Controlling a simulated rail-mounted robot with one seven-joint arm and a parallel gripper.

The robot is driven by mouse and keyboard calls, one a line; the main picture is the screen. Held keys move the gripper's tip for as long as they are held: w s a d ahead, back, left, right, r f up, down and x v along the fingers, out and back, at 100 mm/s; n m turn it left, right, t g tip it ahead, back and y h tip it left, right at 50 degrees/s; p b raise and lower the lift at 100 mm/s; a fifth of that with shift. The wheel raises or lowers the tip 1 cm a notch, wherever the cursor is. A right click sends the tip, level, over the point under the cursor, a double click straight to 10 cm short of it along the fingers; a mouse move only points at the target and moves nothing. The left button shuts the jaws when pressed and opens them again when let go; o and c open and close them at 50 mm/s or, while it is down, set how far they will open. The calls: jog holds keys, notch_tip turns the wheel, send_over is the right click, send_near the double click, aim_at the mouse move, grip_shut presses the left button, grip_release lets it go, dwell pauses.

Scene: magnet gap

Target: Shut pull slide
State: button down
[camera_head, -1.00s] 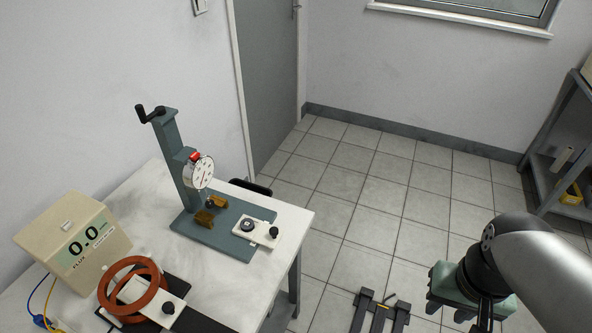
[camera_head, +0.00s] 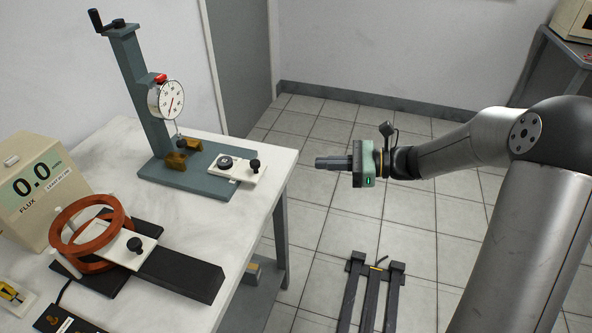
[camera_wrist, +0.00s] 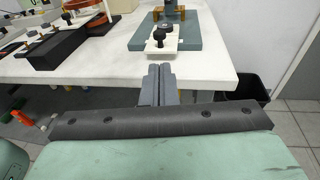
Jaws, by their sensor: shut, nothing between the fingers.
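A stand with a grey-green base (camera_head: 190,180) has a round dial gauge (camera_head: 170,100) on its column and brass-coloured blocks (camera_head: 176,160) beneath it. On the base's right part sits a white slide plate (camera_head: 240,175) with a black disc and a black knob (camera_head: 255,164), apart from the brass blocks. I take this as the pull slide; its front end juts past the base edge in the wrist view (camera_wrist: 150,51). My gripper (camera_head: 318,163) is shut and empty, right of the table edge and apart from the slide. Its fingers (camera_wrist: 159,72) point toward the slide in the wrist view.
A second white slide (camera_head: 128,243) with a black knob sits by red coils (camera_head: 88,240) on a black track (camera_head: 190,276). A black bin (camera_wrist: 250,88) stands beyond the table's right edge. Floor right of the table is largely open.

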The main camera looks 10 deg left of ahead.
jog(key=a, duration=0.4)
jog(key=a+f, duration=0.1)
jog(key=a, duration=0.3)
jog(key=a+f+b, duration=0.1)
jog(key=a, duration=0.4)
jog(key=shift+s, duration=0.15)
